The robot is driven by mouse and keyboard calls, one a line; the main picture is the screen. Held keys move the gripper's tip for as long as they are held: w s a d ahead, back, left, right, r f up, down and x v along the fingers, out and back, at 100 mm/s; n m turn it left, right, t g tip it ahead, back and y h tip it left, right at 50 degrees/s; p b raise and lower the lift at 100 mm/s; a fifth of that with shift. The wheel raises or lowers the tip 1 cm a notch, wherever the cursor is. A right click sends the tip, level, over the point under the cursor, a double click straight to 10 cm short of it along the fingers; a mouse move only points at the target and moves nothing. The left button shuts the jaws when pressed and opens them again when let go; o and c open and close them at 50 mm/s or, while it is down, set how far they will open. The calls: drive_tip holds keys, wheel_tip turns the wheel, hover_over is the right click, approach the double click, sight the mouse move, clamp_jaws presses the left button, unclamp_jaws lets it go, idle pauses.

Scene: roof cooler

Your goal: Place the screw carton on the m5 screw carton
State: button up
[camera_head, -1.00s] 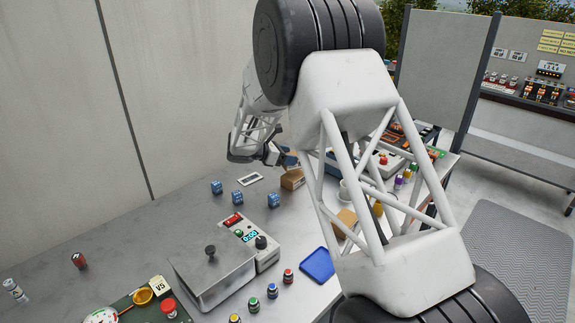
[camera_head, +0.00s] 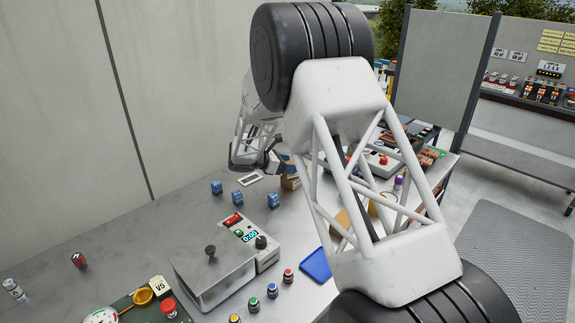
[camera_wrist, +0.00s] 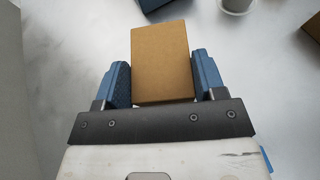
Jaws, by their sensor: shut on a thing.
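A plain brown carton (camera_wrist: 161,62) sits between the two blue fingers of my gripper (camera_wrist: 161,85) in the wrist view, with a finger on each side. My gripper is shut on this screw carton. In the head view my gripper (camera_head: 277,161) is far back on the table, small and partly hidden behind my arm. A brown carton (camera_head: 290,183) shows just by it. Another brown carton (camera_head: 343,222) shows partly through my arm's struts; I cannot read a label to tell whether it is the m5 one. A brown corner (camera_wrist: 313,25) also shows at the wrist view's right edge.
Several blue cubes (camera_head: 238,196) lie left of the gripper. A metal box with a control panel (camera_head: 213,262) and a blue tray (camera_head: 315,265) are nearer. A white cup (camera_wrist: 238,5) and a dark blue object (camera_wrist: 152,4) edge the wrist view.

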drive_tip(key=o, duration=1.2)
drive_tip(key=shift+f, duration=0.1)
drive_tip(key=shift+a+r, duration=0.15)
drive_tip(key=shift+r, duration=0.05)
drive_tip(key=v, duration=1.1)
drive_tip(key=shift+s+a+r, duration=0.15)
drive_tip(key=shift+a+r, duration=0.1)
drive_tip(key=shift+a, duration=0.05)
drive_tip(key=shift+d, duration=0.1)
